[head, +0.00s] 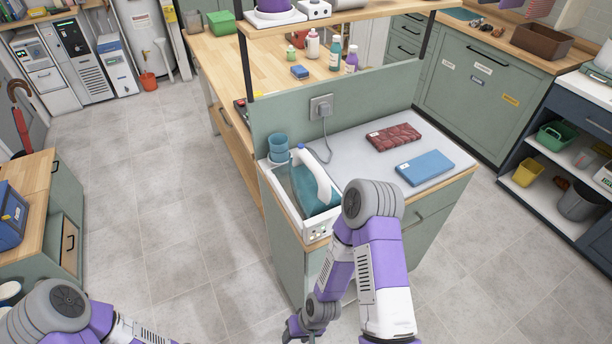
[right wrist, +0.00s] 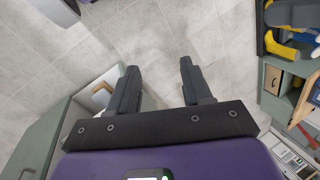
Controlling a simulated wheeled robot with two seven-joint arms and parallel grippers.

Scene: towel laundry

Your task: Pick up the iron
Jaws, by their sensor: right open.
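The iron (head: 318,188), teal with a white handle, sits in a white tray-like stand at the left end of the ironing cabinet top in the head view. My right arm passes close in front of it and hides part of its right side. My right gripper (head: 297,328) is low at the bottom of the head view, below and apart from the iron. In the right wrist view its two dark fingers (right wrist: 157,85) are spread with only floor between them. The iron does not show there. My left arm shows at lower left, but its gripper is out of frame.
A wall socket (head: 321,107) with a cord is behind. Floor (head: 160,210) left of the cabinet is clear.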

